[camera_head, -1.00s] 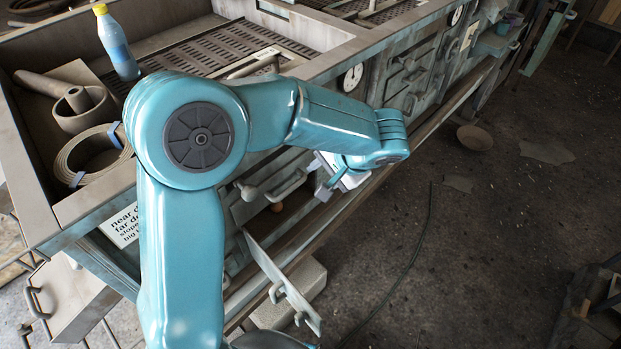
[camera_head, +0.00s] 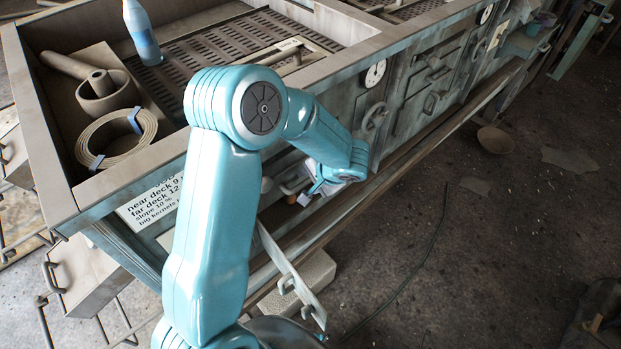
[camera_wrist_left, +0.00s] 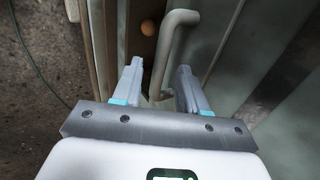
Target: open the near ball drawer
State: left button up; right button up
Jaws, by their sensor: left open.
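In the left wrist view a grey bar handle (camera_wrist_left: 172,45) stands out from a pale green-grey front (camera_wrist_left: 222,40). I take it for the drawer handle; its label is not in view. My left gripper (camera_wrist_left: 158,84) is open, with one finger on each side of the handle's lower end. I cannot tell whether the fingers touch it. A small orange-brown ball (camera_wrist_left: 148,27) lies beyond the fingers, beside the handle. In the head view the left gripper (camera_head: 303,192) is at the bench's front, mostly hidden by my arm. My right gripper is not in view.
A ledge (camera_head: 400,160) runs along the bench front. A hinged-looking plate with handles (camera_head: 290,275) juts out below my arm, beside a pale block (camera_head: 318,270). A bottle (camera_head: 141,30) and a coiled belt (camera_head: 115,138) are on top. The floor at right is mostly clear.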

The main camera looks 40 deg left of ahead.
pick_arm(q)
jog(key=shift+a+f, duration=0.15)
jog(key=shift+f, duration=0.05)
jog(key=shift+s, duration=0.1)
grip_shut()
jog(key=s+d+b, duration=0.1)
jog(key=d+b, duration=0.5)
jog(key=d, duration=0.9)
grip_release()
jog(key=shift+s, duration=0.1)
